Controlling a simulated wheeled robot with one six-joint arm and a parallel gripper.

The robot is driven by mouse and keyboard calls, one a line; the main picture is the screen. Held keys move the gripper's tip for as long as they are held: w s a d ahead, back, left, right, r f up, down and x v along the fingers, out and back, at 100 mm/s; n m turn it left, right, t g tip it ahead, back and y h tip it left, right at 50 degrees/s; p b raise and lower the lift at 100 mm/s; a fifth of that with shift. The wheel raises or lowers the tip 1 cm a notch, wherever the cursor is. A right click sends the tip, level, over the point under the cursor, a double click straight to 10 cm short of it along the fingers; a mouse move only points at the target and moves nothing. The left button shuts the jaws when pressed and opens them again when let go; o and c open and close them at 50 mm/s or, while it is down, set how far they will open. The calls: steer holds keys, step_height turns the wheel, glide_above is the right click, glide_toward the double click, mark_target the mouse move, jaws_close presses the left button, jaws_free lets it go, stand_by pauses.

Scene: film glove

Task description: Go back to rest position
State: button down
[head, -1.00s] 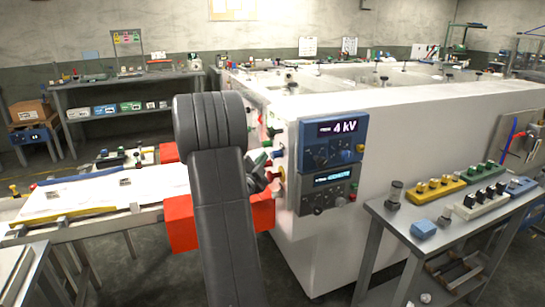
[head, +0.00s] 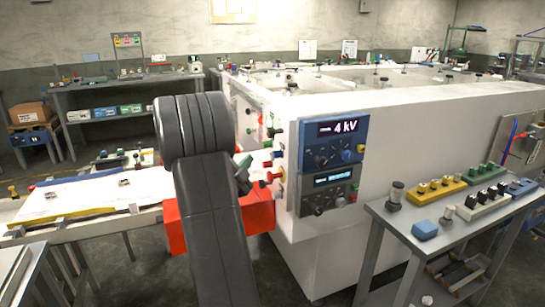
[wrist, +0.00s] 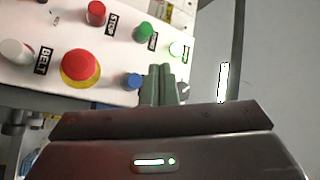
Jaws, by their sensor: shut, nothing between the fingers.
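My gripper (wrist: 158,84) shows in the wrist view with its two greenish fingers together and nothing between them. Its fingertips appear in front of the lower edge of a white button panel (wrist: 50,64); whether they touch it I cannot tell. In the head view my dark arm stands left of the white machine, and the gripper (head: 243,172) is mostly hidden behind it.
The panel has a large red button on a yellow base (wrist: 80,68), a blue button (wrist: 134,81) and a green button (wrist: 146,30). A blue display unit (head: 332,143) reads 4 kV. A grey side table (head: 450,215) stands at right, a conveyor (head: 70,225) at left.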

stand_by(0.3)
steer(key=d+p, duration=0.2)
steer(key=w+p, duration=0.1)
steer(key=shift+d+r+p, duration=0.25)
steer(key=shift+d+p, duration=0.05)
steer(key=shift+d, duration=0.1)
steer(key=shift+p, duration=0.85)
steer(key=s+a+b, duration=0.1)
steer(key=s+a, duration=0.1)
steer(key=a, duration=0.4)
steer(key=shift+a+f, duration=0.2)
steer(key=shift+f, duration=0.05)
steer(key=shift+d, duration=0.1)
